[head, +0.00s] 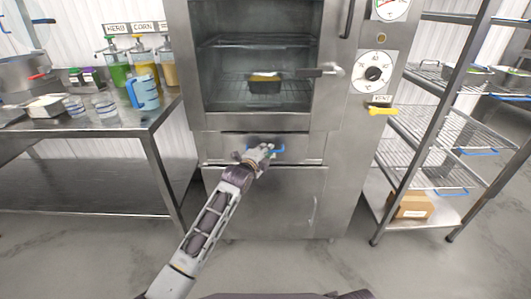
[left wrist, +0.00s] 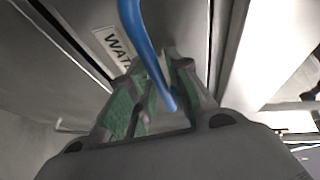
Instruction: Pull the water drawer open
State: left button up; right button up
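The water drawer (head: 222,148) is a flat steel front below the oven chamber, and it looks flush with the cabinet. Its blue handle (head: 279,149) is partly hidden by my left gripper (head: 265,149). In the left wrist view, a label reading "WAT" (left wrist: 112,42) sits beside the blue handle (left wrist: 143,35). The handle runs between the green-padded fingers of my left gripper (left wrist: 160,65). The fingers are apart, with a gap beside the handle; firm contact does not show. My right gripper is not in view.
The oven chamber (head: 210,75) above holds a dark pan (head: 265,84) on a rack. A steel table (head: 150,122) with bottles and a blue jug (head: 143,92) stands left. A wire shelf rack (head: 435,122) stands right. The floor in front is clear.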

pick_arm(q)
jog(key=shift+c, duration=0.3)
grip_shut()
jog(key=shift+s+f, duration=0.1)
jog(key=shift+s, duration=0.05)
